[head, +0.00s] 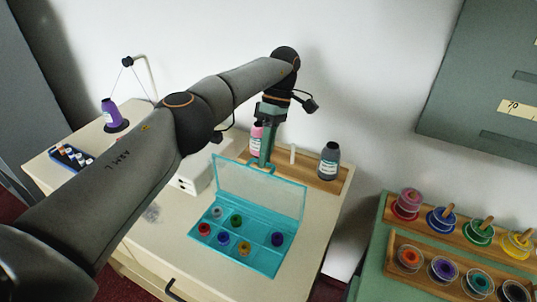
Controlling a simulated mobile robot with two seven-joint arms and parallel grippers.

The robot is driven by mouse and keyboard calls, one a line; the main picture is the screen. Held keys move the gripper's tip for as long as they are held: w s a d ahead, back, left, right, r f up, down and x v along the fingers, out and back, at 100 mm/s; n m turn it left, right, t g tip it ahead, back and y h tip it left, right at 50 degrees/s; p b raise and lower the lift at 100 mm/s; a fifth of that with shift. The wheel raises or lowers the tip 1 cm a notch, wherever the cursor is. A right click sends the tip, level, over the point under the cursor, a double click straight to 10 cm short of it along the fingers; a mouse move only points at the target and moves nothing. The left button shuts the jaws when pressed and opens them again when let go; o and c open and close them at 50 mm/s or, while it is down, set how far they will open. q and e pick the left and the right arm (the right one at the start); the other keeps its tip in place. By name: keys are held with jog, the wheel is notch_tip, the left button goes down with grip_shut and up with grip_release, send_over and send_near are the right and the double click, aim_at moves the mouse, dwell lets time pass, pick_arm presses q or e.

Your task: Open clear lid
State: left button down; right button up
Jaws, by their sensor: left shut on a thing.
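A teal see-through box (257,262) with compartments sits on the cream counter and holds several coloured bobbins. Its clear lid (259,191) is raised, standing up at the far side of the box and leaning back. My left gripper (263,163) points down at the lid's top edge and is shut on the lid's teal handle there. The fingertips partly hide the handle. My right gripper is not in view.
Behind the lid, a wooden tray (325,180) holds a pink bottle (256,136) and a dark bottle (329,161). A white box (196,173) stands left of the lid. Spool racks (432,250) stand at right. The counter (165,235) is clear left of the teal box.

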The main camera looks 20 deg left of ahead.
pick_arm(q)
jog(key=shift+s+f, duration=0.1)
jog(key=shift+f, duration=0.15)
jog(key=c, duration=0.9)
grip_release()
jog(key=shift+a, duration=0.1)
jog(key=shift+r, duration=0.2)
notch_tip(320, 180, up, 4)
jog(key=shift+s+f+p, duration=0.15)
jog(key=shift+f+p, duration=0.1)
jog(key=shift+p, duration=0.4)
jog(key=s+r, duration=0.1)
jog(key=s+d+r, duration=0.1)
jog(key=r, duration=0.1)
jog(key=s+d+r+p, duration=0.1)
jog(key=s+r, duration=0.1)
jog(key=shift+r, duration=0.1)
jog(key=s+d+r, duration=0.1)
jog(key=s, duration=0.1)
jog(key=s+d+r+b, duration=0.1)
jog(key=s, duration=0.2)
jog(key=s+d+r, duration=0.1)
jog(key=s+r, duration=0.1)
jog(key=s, duration=0.1)
jog(key=shift+s+d+b, duration=0.25)
jog(key=shift+d+b, duration=0.05)
jog(key=shift+d, duration=0.05)
